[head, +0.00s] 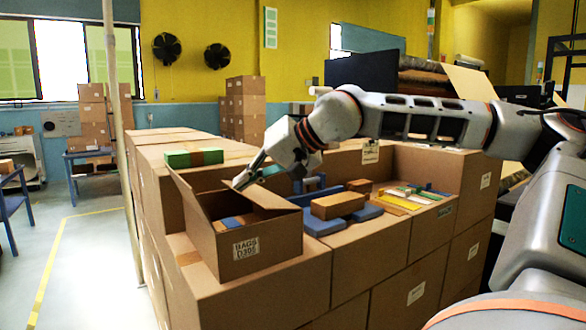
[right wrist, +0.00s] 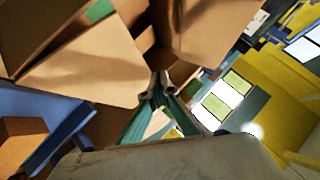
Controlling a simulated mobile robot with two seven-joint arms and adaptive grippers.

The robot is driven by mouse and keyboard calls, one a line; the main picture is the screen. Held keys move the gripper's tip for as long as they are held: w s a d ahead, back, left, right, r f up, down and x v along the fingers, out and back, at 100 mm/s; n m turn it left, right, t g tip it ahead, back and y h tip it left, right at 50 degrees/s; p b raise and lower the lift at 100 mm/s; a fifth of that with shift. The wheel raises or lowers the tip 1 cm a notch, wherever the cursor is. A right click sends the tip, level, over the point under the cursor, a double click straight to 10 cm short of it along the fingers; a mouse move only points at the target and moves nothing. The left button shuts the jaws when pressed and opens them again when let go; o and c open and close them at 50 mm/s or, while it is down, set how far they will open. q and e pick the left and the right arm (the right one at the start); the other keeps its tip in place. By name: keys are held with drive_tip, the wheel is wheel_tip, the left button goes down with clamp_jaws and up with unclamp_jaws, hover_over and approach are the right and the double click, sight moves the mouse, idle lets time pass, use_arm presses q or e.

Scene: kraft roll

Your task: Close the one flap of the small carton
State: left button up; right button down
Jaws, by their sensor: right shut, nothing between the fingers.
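The small carton (head: 258,248), brown with a black-printed label, stands open on the big boxes at the near left. Blue and brown contents show inside it. A cardboard flap (head: 272,197) slants out at its right rear; another panel stands up at its left side. My right gripper (head: 239,184) is shut and empty, over the carton's rear edge next to this flap. In the right wrist view, the gripper tips (right wrist: 160,82) are close beside a broad cardboard panel (right wrist: 95,65); I cannot tell whether they touch. My left gripper is not in view.
A green-topped pack (head: 193,157) lies behind the carton. To its right are blue items and a small brown box (head: 338,205), then an open bin of flat yellow and green pieces (head: 412,196).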

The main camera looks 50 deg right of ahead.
drive_tip(key=shift+w+a+f+b, duration=0.1)
drive_tip(key=shift+a+f+b, duration=0.15)
drive_tip(key=shift+f, duration=0.25)
drive_tip(key=shift+w+a+f+b, duration=0.15)
drive_tip(key=shift+f+b, duration=0.1)
drive_tip(key=shift+f, duration=0.2)
drive_tip(key=shift+s+f, duration=0.1)
